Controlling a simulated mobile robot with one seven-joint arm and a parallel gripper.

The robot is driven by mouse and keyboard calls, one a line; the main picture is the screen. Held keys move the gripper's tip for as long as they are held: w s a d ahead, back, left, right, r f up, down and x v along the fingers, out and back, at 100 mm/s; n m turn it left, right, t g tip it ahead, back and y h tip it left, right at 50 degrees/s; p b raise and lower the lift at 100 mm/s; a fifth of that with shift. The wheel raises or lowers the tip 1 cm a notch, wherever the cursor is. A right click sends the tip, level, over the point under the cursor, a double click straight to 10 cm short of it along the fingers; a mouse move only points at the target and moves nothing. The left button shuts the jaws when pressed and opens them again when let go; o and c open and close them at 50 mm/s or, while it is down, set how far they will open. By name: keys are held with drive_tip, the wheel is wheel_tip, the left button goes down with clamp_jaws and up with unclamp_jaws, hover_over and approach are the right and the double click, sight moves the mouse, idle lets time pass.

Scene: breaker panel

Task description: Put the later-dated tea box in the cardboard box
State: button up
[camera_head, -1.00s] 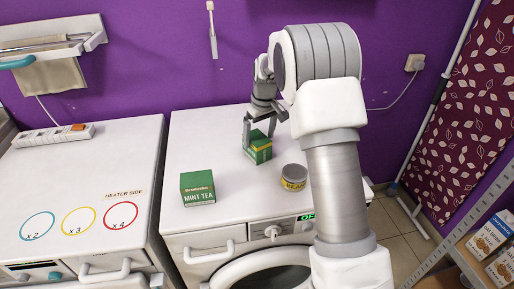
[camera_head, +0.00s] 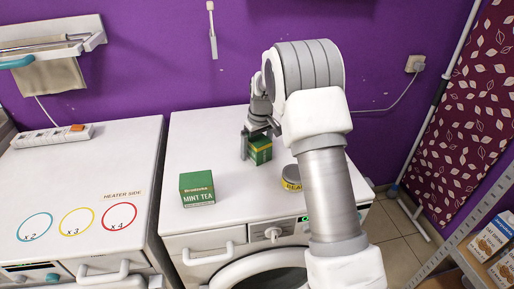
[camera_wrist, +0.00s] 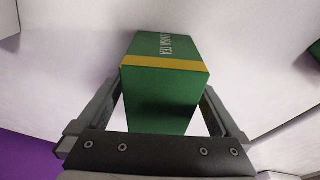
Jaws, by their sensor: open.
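A green mint tea box (camera_head: 197,189) stands on the white washing machine top. A second green tea box with a yellow band (camera_head: 260,150) stands farther back on the same top; its side lettering seems to read lemon tea in the wrist view (camera_wrist: 163,85). My gripper (camera_head: 257,143) is at this second box, with its fingers open on either side of it; gaps show between fingers and box in the wrist view. No date is readable on either box. I see no cardboard box that is clearly the one named.
A can labelled beans (camera_head: 291,178) stands right of the tea boxes, partly hidden by my arm. The heater top (camera_head: 90,180) at left holds a power strip (camera_head: 53,136). A shelf with cartons (camera_head: 490,238) is at lower right.

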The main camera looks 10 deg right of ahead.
drive_tip(key=shift+f, duration=0.1)
drive_tip(key=shift+c, duration=0.3)
drive_tip(key=c, duration=1.4)
